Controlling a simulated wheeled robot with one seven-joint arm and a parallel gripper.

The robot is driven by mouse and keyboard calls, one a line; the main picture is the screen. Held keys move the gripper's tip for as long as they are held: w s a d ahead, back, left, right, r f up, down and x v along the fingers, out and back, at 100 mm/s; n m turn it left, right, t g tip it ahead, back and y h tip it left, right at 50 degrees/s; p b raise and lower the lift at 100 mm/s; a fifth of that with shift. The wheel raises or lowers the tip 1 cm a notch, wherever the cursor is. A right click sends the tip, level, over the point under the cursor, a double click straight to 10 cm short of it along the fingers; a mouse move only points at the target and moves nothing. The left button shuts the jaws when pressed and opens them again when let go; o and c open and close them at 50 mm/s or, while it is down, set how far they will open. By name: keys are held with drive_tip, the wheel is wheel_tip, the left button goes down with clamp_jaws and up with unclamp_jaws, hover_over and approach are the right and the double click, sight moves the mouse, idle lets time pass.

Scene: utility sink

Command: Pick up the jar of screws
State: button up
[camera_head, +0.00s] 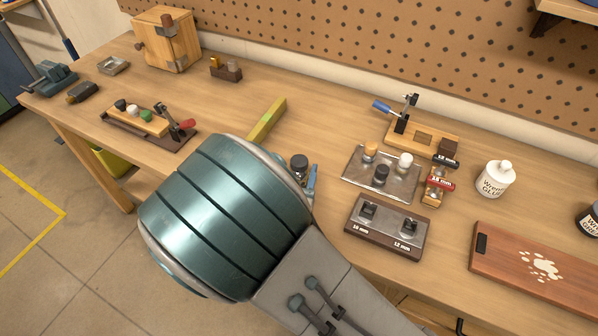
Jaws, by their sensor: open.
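I cannot make out a jar of screws for certain. A small dark round-topped thing (299,163) stands on the bench just right of my big teal arm link, partly hidden by it. I cannot tell whether it is the jar. A slim blue piece (311,182) shows beside it, also partly covered, and I cannot tell what it belongs to. My gripper does not show; my arm covers the front middle of the bench and hides what lies behind it.
A wooden cabinet (160,45) and toggle-clamp fixture (150,125) stand left. Pegboard closes the back.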

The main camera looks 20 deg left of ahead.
sight(299, 160)
drive_tip(key=w, duration=0.3)
drive_tip(key=shift+w+a, duration=0.2)
drive_tip(key=shift+a, duration=0.05)
clamp_jaws()
drive_tip(key=shift+r, duration=0.2)
